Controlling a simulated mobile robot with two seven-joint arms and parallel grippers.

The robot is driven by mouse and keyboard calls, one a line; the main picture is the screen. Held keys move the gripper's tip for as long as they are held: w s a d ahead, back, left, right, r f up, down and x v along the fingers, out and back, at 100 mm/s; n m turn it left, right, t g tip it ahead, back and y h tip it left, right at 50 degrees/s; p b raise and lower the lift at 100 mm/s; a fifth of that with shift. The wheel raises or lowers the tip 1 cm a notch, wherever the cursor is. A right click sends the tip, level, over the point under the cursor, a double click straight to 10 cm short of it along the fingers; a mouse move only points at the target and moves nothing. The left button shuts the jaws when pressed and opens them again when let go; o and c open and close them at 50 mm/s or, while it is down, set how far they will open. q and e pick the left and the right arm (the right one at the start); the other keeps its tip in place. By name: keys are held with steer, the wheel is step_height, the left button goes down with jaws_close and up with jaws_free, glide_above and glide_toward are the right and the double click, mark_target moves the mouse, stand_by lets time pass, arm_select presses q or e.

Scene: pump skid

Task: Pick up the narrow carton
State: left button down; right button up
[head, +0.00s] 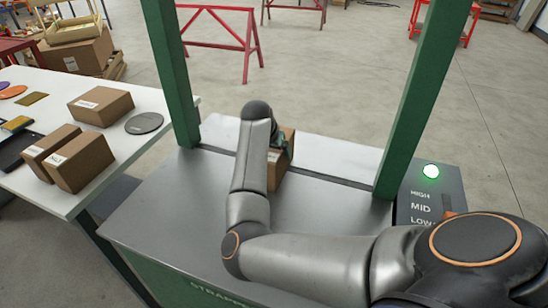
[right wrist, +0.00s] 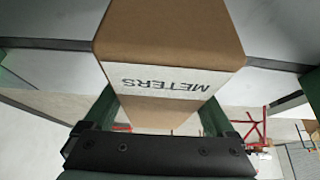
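A brown carton (head: 287,171) stands on the grey top of the strapping machine, partly hidden behind my right arm. In the right wrist view this carton (right wrist: 170,35) is close and large, with a white label reading METERS upside down. My right gripper (head: 283,146) is at the carton. Its two green fingers (right wrist: 158,105) stand apart at either side of the carton's lower part in the wrist view. The carton hides the fingertips, so I cannot tell whether they press on it. My left gripper is not in view.
A white table (head: 125,163) at the left holds cartons (head: 100,105), including a slim one (head: 48,150), and a grey disc (head: 144,123). Green posts (head: 172,70) (head: 425,90) rise from the machine. A control panel (head: 430,195) with a lit green button is at the right.

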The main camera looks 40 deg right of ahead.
steer(key=shift+r, duration=0.1)
jaws_close()
stand_by(0.4)
